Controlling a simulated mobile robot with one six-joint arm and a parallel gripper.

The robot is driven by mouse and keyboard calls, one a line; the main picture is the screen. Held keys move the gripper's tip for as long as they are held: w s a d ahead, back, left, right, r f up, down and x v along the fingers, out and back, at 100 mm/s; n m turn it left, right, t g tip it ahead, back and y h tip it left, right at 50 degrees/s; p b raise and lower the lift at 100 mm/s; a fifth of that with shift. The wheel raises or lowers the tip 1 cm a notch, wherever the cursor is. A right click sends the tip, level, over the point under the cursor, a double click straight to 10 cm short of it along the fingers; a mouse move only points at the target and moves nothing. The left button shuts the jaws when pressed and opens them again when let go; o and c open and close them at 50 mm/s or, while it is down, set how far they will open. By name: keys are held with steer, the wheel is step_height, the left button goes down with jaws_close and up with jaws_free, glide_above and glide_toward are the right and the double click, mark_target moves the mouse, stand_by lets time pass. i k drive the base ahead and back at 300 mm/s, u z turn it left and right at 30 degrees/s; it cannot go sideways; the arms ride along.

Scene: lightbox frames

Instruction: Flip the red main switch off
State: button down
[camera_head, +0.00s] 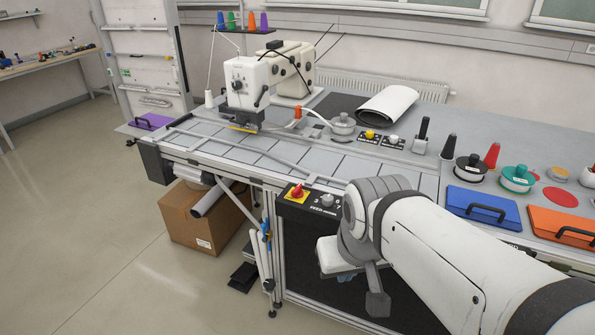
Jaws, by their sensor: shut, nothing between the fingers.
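The red main switch (297,191) is a red rotary knob on a yellow plate. It sits on the dark control panel (313,207) at the front edge of the sewing table. The knob's exact setting is too small to read. My gripper (346,276) is below and to the right of the switch, in front of the table's dark front. It is apart from the switch. My wrist hides much of it, but it is shut and empty.
A grey knob (327,201) sits just right of the switch. The sewing machine (268,75) stands at the table's back left. Blue (483,207) and orange (562,228) handled cases lie at the right. A cardboard box (205,220) is under the table. Floor at the left is clear.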

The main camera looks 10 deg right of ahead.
mark_target(298, 192)
steer(key=z, duration=0.05)
steer(key=i, duration=0.9)
steer(key=u, duration=0.05)
